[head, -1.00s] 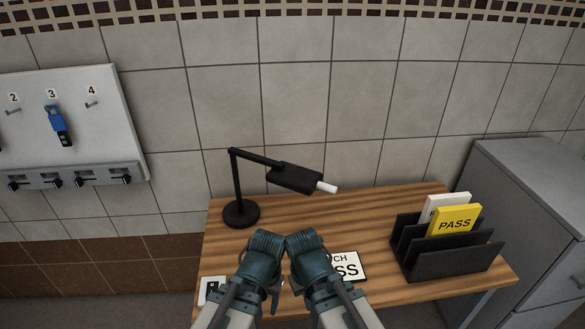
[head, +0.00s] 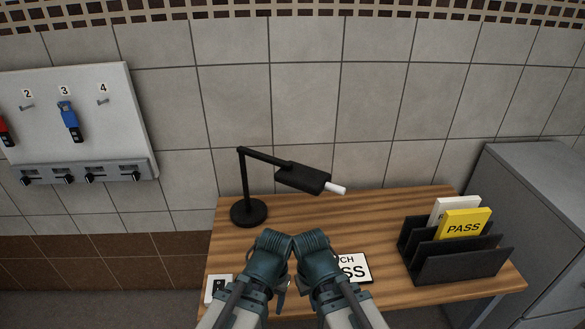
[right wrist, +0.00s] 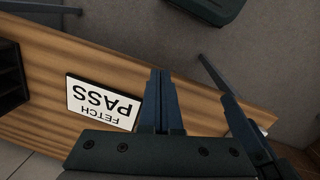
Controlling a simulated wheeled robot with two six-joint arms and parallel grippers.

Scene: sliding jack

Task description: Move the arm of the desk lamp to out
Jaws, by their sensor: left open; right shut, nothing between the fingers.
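The black desk lamp stands at the back left of the wooden desk, on a round base (head: 248,212) with an upright post. Its arm (head: 265,157) reaches right from the post top and ends in a black head (head: 303,178) with a white tip (head: 336,189). My left gripper (head: 281,289) is open, low in front of the lamp and apart from it; its fingers are mostly hidden by my wrists. My right gripper is beside it, its fingers hidden in the head view. In the right wrist view the right gripper (right wrist: 162,76) is shut and empty.
A "FETCH PASS" card (right wrist: 104,102) lies on the desk (head: 385,220). A black rack (head: 460,264) with a yellow "PASS" card (head: 463,226) stands at the right. A grey cabinet (head: 540,185) is beyond it. A white switch plate (head: 217,288) is at the front left.

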